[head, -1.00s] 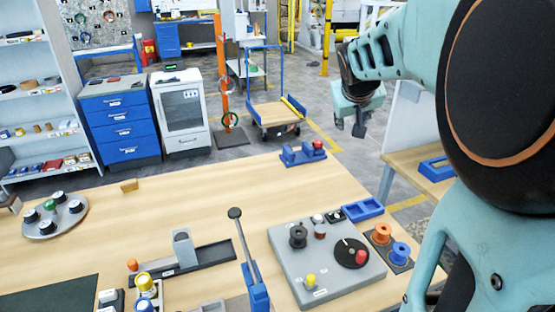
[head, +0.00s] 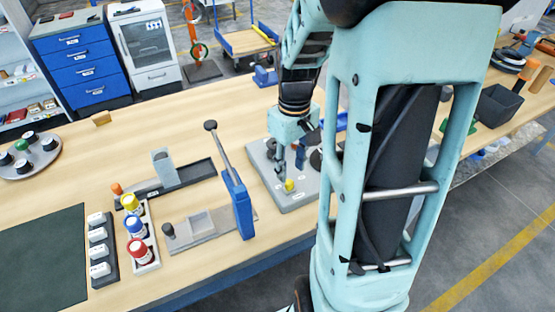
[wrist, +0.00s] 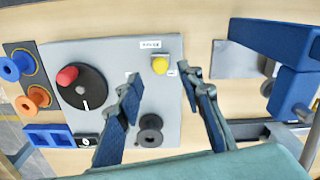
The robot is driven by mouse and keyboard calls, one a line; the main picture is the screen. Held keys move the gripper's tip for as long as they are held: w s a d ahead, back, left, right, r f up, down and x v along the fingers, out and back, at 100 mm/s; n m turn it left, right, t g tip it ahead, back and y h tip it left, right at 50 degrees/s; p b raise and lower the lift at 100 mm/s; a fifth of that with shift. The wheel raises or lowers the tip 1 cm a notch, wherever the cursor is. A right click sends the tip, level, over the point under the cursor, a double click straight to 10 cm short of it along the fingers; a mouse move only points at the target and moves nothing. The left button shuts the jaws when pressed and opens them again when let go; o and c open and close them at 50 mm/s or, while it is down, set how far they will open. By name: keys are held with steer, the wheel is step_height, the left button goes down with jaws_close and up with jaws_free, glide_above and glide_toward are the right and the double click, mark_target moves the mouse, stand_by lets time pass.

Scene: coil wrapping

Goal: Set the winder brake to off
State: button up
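The winder is a grey plate (head: 290,202) on the wooden table. In the wrist view, the winder plate (wrist: 115,55) carries a black disc (wrist: 80,97) with a red knob (wrist: 67,76), a dark spool-like post (wrist: 151,131) and a yellow knob (wrist: 160,65). The yellow knob also shows in the head view (head: 289,185). White labels sit beside it, too small to read surely. My gripper (head: 291,164) is above the plate, pointing down, close to the yellow knob. In the wrist view my gripper (wrist: 163,85) is open and empty, its fingertips on either side of the knob.
A blue lever press (head: 241,203) with a tall handle stands left of the winder. Orange (wrist: 39,96) and blue (wrist: 9,69) spools and a blue tray (wrist: 48,136) lie on the winder's other side. Paint-like bottles (head: 136,228) stand farther left.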

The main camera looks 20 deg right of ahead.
mark_target(290, 182)
step_height(290, 182, down, 5)
steer(key=shift+f, duration=0.1)
stand_by(0.3)
jaws_close()
